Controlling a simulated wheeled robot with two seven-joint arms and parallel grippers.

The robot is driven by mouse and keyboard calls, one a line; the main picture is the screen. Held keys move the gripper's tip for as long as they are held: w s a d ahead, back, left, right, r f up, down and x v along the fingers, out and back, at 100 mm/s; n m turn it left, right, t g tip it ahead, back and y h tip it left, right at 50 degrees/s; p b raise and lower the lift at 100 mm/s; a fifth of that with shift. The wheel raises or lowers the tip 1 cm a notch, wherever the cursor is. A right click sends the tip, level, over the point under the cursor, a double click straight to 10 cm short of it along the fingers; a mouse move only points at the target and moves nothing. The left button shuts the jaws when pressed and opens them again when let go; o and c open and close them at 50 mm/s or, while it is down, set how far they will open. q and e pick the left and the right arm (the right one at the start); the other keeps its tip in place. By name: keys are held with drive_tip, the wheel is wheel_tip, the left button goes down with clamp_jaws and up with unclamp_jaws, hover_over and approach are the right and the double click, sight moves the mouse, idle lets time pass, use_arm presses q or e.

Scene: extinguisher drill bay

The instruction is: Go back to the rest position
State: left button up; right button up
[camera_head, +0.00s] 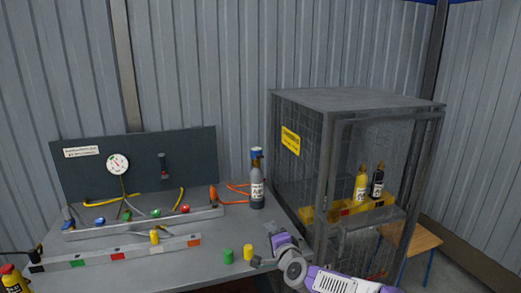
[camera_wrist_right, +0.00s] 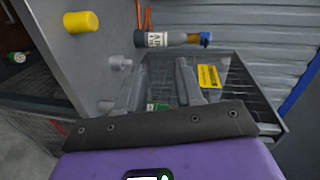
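My right gripper (camera_head: 271,227) is above the front right part of the grey table (camera_head: 205,262), left of the wire cage. Its purple and grey arm comes in from the bottom right. In the right wrist view, the two grey fingers (camera_wrist_right: 158,88) stand apart with nothing held between them. My left gripper is not in view. A dark bottle-like extinguisher (camera_head: 257,186) with a blue top stands upright at the table's back right, apart from the right gripper; it also shows in the right wrist view (camera_wrist_right: 172,39).
The wire cage (camera_head: 355,100) with a yellow sign stands close on the right; yellow (camera_head: 361,188) and black (camera_head: 377,184) extinguishers are inside. Green (camera_head: 228,256) and yellow (camera_head: 248,252) cylinders stand left of the gripper. A gauge panel (camera_head: 190,150) and a rail (camera_head: 118,254) occupy the table's left.

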drive_tip(key=s+d+f+n+g+p, duration=0.1)
drive_tip(key=s+f+n+g, duration=0.1)
drive_tip(key=s+f, duration=0.5)
drive_tip(key=s+d+f+n+g+h+p, duration=0.1)
drive_tip(key=s+f+n+g+p, duration=0.15)
drive_tip(key=f, duration=0.75)
drive_tip(key=s+d+f+n+g+p, duration=0.1)
drive_tip(key=s+f+g, duration=0.2)
drive_tip(key=s+f, duration=0.45)
drive_tip(key=s+d+f+n+g+p, duration=0.1)
drive_tip(key=s+f, duration=0.4)
drive_tip(key=s, duration=0.7)
drive_tip(key=s+d+f+n+g+p, duration=0.2)
drive_tip(key=s+f+g, duration=0.3)
drive_tip(key=s, duration=0.7)
drive_tip(key=shift+s+d+f+n+g, duration=0.15)
drive_tip(key=shift+d+f+n+g, duration=0.1)
drive_tip(key=shift+n+g, duration=0.45)
